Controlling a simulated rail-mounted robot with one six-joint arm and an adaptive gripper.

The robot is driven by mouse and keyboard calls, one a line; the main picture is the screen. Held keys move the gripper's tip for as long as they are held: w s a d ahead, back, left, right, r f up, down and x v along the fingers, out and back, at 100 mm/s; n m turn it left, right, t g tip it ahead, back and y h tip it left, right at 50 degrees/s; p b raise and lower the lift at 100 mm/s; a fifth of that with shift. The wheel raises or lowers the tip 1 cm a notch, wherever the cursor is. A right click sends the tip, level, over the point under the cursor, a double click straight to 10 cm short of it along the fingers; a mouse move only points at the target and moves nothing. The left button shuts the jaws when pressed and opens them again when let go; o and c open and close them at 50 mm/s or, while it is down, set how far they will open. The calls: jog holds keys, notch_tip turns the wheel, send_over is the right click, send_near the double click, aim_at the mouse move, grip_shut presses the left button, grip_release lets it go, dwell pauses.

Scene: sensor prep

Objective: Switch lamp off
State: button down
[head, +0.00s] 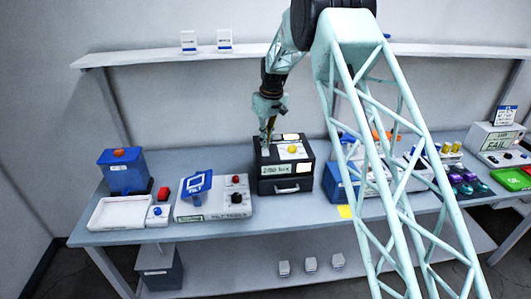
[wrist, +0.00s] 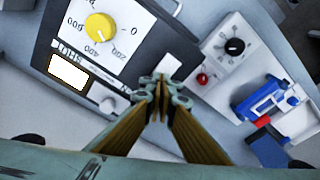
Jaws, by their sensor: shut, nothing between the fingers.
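A dark box (head: 309,174) with a pale top panel stands mid-table in the head view. Its front carries a label (head: 273,170) that seems to read "250 lux" and a handle. A yellow knob (wrist: 99,27) with a number scale sits on the panel in the wrist view. A bright, yellow-edged window (wrist: 68,72) beside the knob looks lit; I cannot tell whether it is the lamp. A small white block, perhaps a switch (wrist: 168,65), lies just past my fingertips. My gripper (wrist: 160,88) is shut and empty, pointing down over the box's left part. I cannot tell whether it touches.
Left of the box stands a tilt unit (head: 213,198) with a blue device, a red button and a black knob. Further left are a white tray (head: 121,212) and a blue bin (head: 124,177). Colored parts and a tester marked FAIL (head: 496,143) stand at right.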

jog(key=shift+f+b, duration=0.4)
jog(key=shift+f, duration=0.5)
dwell(1.0)
jog(key=shift+r, duration=0.1)
jog(key=shift+r+p, duration=1.35)
jog(key=shift+r, duration=2.05)
